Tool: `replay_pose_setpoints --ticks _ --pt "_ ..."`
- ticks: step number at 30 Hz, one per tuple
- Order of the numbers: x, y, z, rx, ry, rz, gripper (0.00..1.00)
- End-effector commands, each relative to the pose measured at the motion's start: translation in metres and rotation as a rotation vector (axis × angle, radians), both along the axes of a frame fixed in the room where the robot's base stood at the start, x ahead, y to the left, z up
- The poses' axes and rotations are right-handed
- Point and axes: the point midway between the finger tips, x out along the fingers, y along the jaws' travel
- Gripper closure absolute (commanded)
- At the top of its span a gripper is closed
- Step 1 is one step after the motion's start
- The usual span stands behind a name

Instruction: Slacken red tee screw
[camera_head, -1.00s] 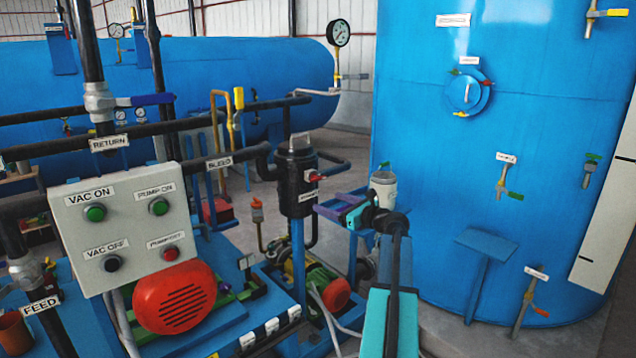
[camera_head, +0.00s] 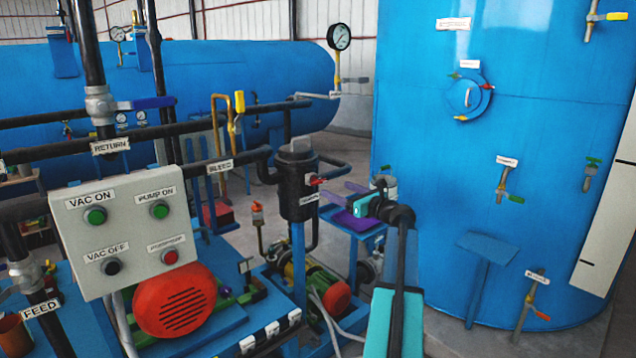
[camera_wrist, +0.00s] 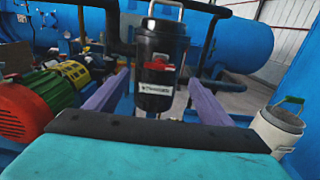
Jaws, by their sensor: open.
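The red tee screw (camera_head: 316,180) sticks out of the side of a black upright canister (camera_head: 297,190). In the wrist view the red tee screw (camera_wrist: 158,64) faces me on the black canister (camera_wrist: 160,95), above a white label. My gripper (camera_head: 338,193) has purple fingers and is just right of the screw in the head view. In the wrist view my gripper (camera_wrist: 160,78) is open, its fingers spread to either side of the canister, with the screw between them in the picture. No contact with the screw shows.
A grey panel with buttons (camera_head: 130,235) and a red motor cover (camera_head: 174,298) stand left. A large blue tank (camera_head: 470,150) stands right. Black pipes (camera_head: 235,157) run to the canister. A pale can (camera_wrist: 275,130) with a green handle is right of my gripper.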

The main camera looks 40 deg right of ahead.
Motion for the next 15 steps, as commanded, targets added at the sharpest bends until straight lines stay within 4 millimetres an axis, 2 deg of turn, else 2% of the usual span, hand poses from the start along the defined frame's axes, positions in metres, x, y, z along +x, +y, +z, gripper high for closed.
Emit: replay_pose_setpoints --ticks 15 --pt "0.074 -0.007 0.001 0.001 0.001 0.000 0.25"
